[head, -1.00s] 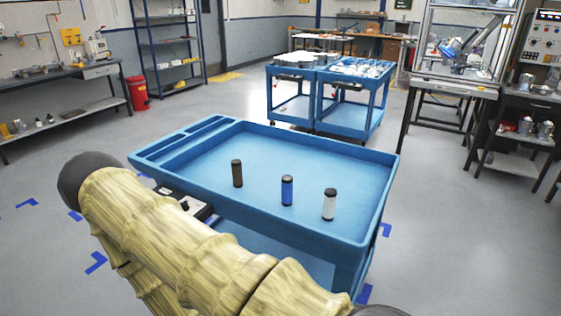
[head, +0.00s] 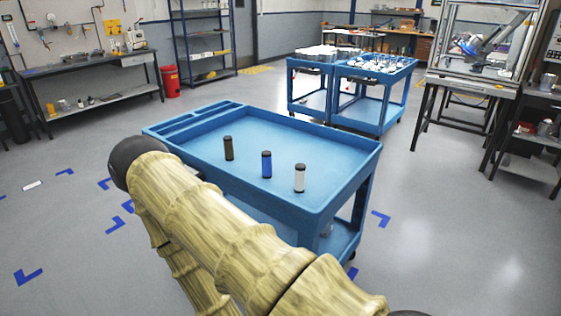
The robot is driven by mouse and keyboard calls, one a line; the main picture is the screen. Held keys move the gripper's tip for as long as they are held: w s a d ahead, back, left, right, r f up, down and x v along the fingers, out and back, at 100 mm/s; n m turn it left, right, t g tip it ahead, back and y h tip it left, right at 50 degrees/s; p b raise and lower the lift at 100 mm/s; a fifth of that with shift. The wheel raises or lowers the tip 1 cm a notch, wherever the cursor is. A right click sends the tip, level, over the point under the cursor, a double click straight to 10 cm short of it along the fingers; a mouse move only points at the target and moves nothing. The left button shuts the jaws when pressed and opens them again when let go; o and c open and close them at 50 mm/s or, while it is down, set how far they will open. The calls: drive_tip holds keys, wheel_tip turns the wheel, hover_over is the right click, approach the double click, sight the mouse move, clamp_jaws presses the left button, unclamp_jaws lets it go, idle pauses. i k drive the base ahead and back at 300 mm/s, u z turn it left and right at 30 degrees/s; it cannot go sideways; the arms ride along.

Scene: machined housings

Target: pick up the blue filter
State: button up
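The blue filter (head: 266,165) is a small upright cylinder with dark ends. It stands on the top tray of the blue cart (head: 313,216), between a brown filter (head: 228,148) on its left and a white filter (head: 299,178) on its right. The filters stand apart from each other. My arm, in a pale yellow ribbed cover, crosses the lower part of the head view in front of the cart. My gripper cannot be made out in this view, and no contact with the blue filter shows.
The cart tray has a raised rim and is otherwise mostly bare. Two blue carts (head: 350,90) with parts on them stand behind. A workbench (head: 85,72) and a red bin (head: 171,81) are at the left, a framed machine (head: 480,50) at the right. Open floor surrounds the near cart.

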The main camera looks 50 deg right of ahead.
sight(265, 155)
drive_tip(key=z, duration=1.2)
